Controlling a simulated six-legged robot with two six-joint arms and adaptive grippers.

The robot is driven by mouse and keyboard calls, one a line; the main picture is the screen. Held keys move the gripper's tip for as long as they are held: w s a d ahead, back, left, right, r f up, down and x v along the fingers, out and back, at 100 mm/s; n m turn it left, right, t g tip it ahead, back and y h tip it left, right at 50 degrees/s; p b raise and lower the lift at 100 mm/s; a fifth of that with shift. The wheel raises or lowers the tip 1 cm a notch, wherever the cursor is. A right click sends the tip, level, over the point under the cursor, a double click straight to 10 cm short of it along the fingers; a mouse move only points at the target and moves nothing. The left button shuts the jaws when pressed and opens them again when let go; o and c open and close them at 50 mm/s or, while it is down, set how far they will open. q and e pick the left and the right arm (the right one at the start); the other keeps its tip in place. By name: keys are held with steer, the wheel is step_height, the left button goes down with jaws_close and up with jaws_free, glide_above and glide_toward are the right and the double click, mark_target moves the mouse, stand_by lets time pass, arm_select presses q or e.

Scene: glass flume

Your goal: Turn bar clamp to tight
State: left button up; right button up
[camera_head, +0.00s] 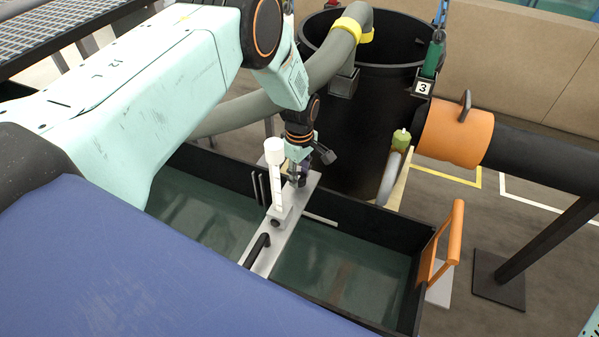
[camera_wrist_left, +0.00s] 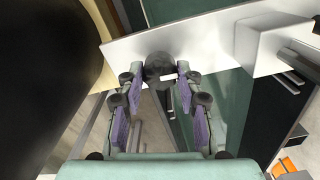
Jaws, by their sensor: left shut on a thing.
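A light metal bar (camera_head: 284,232) lies across the dark-rimmed glass tank. A dark round clamp knob with a white mark (camera_wrist_left: 159,67) sits on the bar in the left wrist view. My left gripper (camera_head: 297,174) reaches down to the far end of the bar, and its padded fingers stand either side of the knob, shut on it. In the head view the gripper and wrist mostly hide the knob. I cannot tell how tight the clamp is. My right gripper is not in view.
A white-capped upright gauge (camera_head: 276,180) stands on the bar close to my gripper, with a black handle (camera_head: 257,250) nearer. A large black bin (camera_head: 370,110) and a grey hose (camera_head: 335,60) stand behind. An orange frame (camera_head: 441,245) rises at the tank's right end.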

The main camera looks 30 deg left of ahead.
mark_target(300, 176)
arm_select(q)
steer(key=shift+n, duration=0.4)
steer(key=o, duration=1.1)
steer(key=shift+o, duration=0.2)
step_height(300, 176, up, 12)
stand_by(0.5)
